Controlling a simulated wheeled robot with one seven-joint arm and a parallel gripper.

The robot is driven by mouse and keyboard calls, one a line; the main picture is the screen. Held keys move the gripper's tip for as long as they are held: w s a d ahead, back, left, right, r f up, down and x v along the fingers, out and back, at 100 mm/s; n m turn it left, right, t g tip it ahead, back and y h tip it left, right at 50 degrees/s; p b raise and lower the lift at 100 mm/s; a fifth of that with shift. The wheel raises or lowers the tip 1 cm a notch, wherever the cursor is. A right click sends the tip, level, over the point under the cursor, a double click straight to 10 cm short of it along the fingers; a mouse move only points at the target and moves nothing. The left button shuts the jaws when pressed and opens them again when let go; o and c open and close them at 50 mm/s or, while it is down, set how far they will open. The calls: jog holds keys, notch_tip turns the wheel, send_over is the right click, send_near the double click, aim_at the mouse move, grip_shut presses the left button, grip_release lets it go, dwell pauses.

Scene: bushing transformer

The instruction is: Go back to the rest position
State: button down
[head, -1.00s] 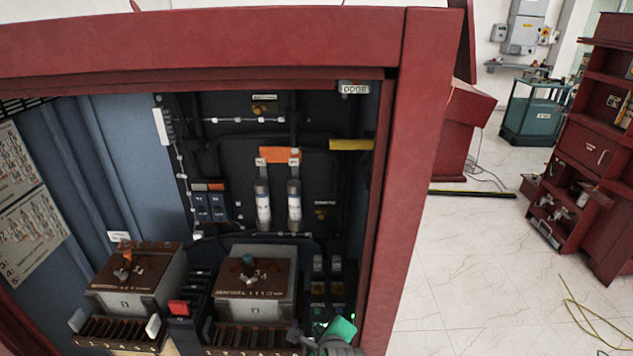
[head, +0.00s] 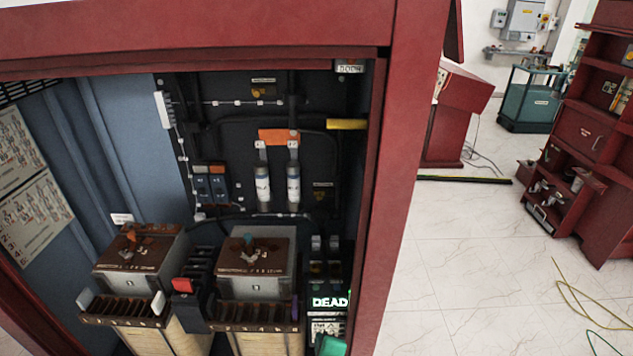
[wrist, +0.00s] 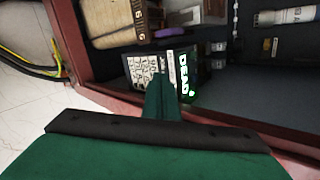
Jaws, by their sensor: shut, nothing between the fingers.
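My gripper (wrist: 162,95) shows in the wrist view, green with a dark bar, its fingers together and empty. It is just in front of a panel lit with the word DEAD (wrist: 183,75), near the cabinet's frame. In the head view only a small green piece of my gripper (head: 330,346) shows at the bottom edge, below the DEAD display (head: 330,302).
The red cabinet frame (head: 385,190) surrounds the opening on the right and top. Inside stand two brown-topped transformer units (head: 255,260) and two white fuses (head: 293,185). Clear tiled floor (head: 450,260) lies to the right, with yellow and green cables (head: 590,310).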

jog(key=s+d+f+n+t+h, duration=0.1)
jog(key=s+f+n, duration=0.2)
jog(key=s+n, duration=0.35)
jog(key=s+f+n+t, duration=0.1)
jog(key=s+f+n, duration=0.25)
jog(key=s, duration=0.55)
jog(key=s+a+r+n+t, duration=0.1)
jog(key=s+r+n, duration=0.3)
jog(key=s, duration=0.4)
jog(key=s+a+r+n+t, duration=0.1)
jog(key=s+r+n, duration=0.3)
jog(key=s, duration=0.5)
jog(key=n+t, duration=0.1)
jog(key=n, duration=0.1)
jog(key=shift+s+n, duration=0.15)
jog(key=shift+n, duration=0.25)
